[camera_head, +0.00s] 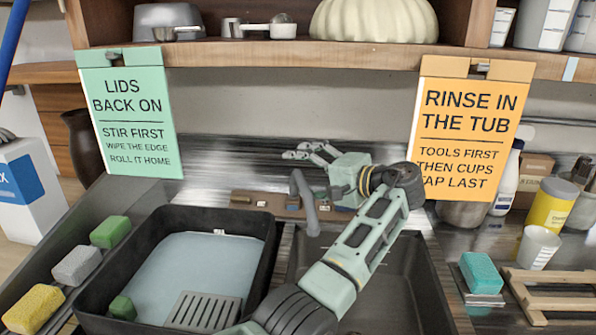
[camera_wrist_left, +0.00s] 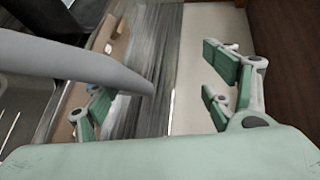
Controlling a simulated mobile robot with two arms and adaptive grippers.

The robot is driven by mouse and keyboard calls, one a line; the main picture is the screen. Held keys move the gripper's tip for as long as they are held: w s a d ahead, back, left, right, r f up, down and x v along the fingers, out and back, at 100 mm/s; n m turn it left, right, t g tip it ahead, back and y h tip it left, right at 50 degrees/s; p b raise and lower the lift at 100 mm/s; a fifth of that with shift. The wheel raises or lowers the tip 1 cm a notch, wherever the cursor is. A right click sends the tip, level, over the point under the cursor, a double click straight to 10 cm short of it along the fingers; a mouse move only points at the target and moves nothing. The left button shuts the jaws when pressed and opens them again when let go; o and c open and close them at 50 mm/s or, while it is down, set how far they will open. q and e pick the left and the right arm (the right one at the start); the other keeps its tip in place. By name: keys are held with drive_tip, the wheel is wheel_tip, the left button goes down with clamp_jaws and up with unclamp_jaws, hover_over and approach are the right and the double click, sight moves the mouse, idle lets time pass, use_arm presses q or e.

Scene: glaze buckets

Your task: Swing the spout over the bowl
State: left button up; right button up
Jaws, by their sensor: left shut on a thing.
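The grey curved spout (camera_head: 305,190) rises at the back of the sink, its tip over the back left part of the right dark basin (camera_head: 405,270). The left dark basin (camera_head: 268,265) holds pale blue water. I cannot tell which basin is the bowl. My left gripper (camera_head: 312,152) is just behind and above the spout, its fingers pointing left. In the left wrist view, the spout (camera_wrist_left: 75,65) crosses in front of one finger. The fingers (camera_wrist_left: 160,95) look apart there, and the grip on the spout is hard to see. My right gripper is out of view.
Green (camera_head: 172,115) and orange (camera_head: 470,130) signs hang from the shelf. Several sponges (camera_head: 77,265) lie left of the basins. A teal sponge (camera_head: 480,272), white cup (camera_head: 538,247) and wooden rack (camera_head: 550,290) stand right. A grated plate (camera_head: 200,312) sits in the left basin.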

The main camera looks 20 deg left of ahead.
use_arm(q)
drive_tip(key=d+r, duration=0.3)
drive_tip(key=shift+s+r, duration=0.15)
drive_tip(key=shift+s, duration=0.15)
drive_tip(key=shift+c, duration=0.3)
drive_tip(key=shift+t, duration=0.3)
drive_tip(key=s+d, duration=0.1)
drive_tip(key=d+r, duration=0.1)
drive_tip(key=s+d, duration=0.1)
drive_tip(key=shift+s+r+p, duration=0.25)
drive_tip(key=shift+s+p, duration=0.1)
drive_tip(key=c, duration=0.4)
drive_tip(key=shift+w+d+f, duration=0.15)
drive_tip(key=shift+d+f, duration=0.25)
drive_tip(key=shift+d, duration=0.2)
drive_tip(key=shift+w, duration=0.1)
drive_tip(key=shift+p, duration=0.35)
drive_tip(key=shift+f, duration=0.1)
